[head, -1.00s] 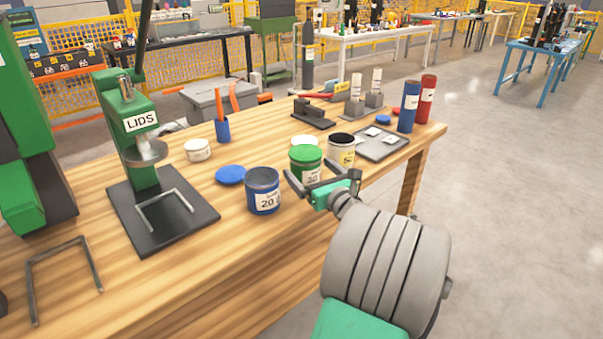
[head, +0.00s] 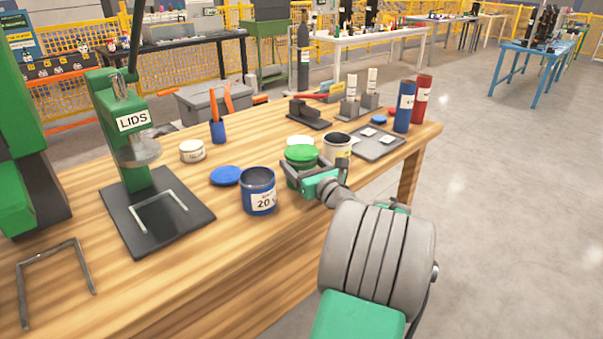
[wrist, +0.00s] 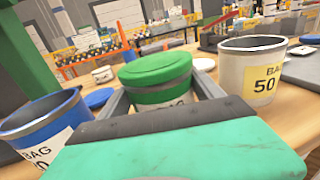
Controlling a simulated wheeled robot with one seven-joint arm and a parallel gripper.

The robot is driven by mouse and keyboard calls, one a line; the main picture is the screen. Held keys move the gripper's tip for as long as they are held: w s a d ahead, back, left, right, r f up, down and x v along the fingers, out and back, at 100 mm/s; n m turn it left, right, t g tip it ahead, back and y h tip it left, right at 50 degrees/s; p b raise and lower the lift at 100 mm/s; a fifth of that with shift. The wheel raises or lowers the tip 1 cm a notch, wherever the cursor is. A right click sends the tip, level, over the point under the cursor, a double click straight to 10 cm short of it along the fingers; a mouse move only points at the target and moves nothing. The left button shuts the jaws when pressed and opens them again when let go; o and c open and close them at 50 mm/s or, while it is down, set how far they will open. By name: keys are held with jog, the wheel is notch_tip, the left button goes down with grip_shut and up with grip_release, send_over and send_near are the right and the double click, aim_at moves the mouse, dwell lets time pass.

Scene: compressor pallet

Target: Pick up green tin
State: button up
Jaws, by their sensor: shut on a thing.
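The green tin (head: 301,155) has a green lid and a white label and stands upright near the front edge of the wooden bench. My gripper (head: 309,172) is shut on it from the front, one finger on each side. In the wrist view the green tin (wrist: 160,75) sits between the two dark fingers, its lid above them. Its lower part is hidden behind my gripper. I cannot tell whether it touches the bench.
An open blue tin (head: 258,190) stands just left and an open white tin (head: 337,147) just right, both close to my gripper. A blue lid (head: 225,176) lies behind the blue tin. A lid press (head: 133,135) stands at left. A grey tray (head: 377,143) lies at right.

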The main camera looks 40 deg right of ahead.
jog(key=c, duration=0.4)
jog(key=shift+c, duration=0.7)
jog(key=shift+r, duration=0.15)
